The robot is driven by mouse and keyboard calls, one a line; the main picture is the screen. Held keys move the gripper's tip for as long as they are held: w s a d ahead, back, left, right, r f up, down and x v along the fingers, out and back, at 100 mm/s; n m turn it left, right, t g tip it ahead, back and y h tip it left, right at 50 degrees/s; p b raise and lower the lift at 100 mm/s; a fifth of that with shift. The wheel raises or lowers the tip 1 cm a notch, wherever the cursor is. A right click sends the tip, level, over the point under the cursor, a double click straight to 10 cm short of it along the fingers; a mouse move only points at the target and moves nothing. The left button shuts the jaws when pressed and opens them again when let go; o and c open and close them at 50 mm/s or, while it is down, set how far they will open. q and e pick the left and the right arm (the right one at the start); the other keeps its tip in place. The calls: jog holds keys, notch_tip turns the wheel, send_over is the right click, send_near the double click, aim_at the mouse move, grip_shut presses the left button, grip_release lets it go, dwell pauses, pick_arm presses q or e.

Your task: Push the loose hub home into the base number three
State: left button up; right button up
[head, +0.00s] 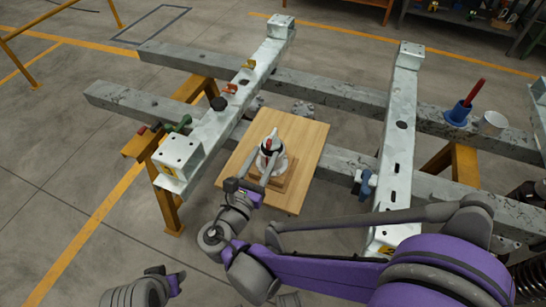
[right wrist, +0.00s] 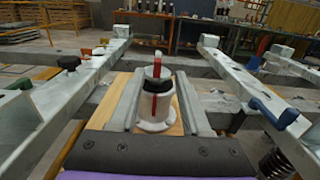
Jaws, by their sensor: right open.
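A white round base (right wrist: 156,122) stands on a wooden board. A hub (right wrist: 157,75) with a black collar, a red stripe and a lighter top sits upright in its top; I cannot tell how deep it sits. The base and hub also show in the head view (head: 273,159), partly behind my gripper. My right gripper (head: 268,165) is open, and in the right wrist view its two grey fingers (right wrist: 157,98) lie to either side of the base and hub, apart from them. No number is readable on the base.
The wooden board (head: 310,150) lies between two pale cross beams (head: 235,110) and (head: 399,125) on grey rails. A blue cup with a red handle (head: 463,107) and a white cup (head: 493,123) stand on the right rail. A blue clamp (head: 366,184) is on the right beam.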

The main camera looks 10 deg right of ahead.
aim_at(269, 147)
jog(key=x, duration=0.4)
jog(key=shift+w+d+r, duration=0.15)
jog(key=x, duration=0.5)
jog(key=shift+w+b, duration=0.35)
jog(key=shift+w, duration=0.05)
grip_shut()
dwell(0.9)
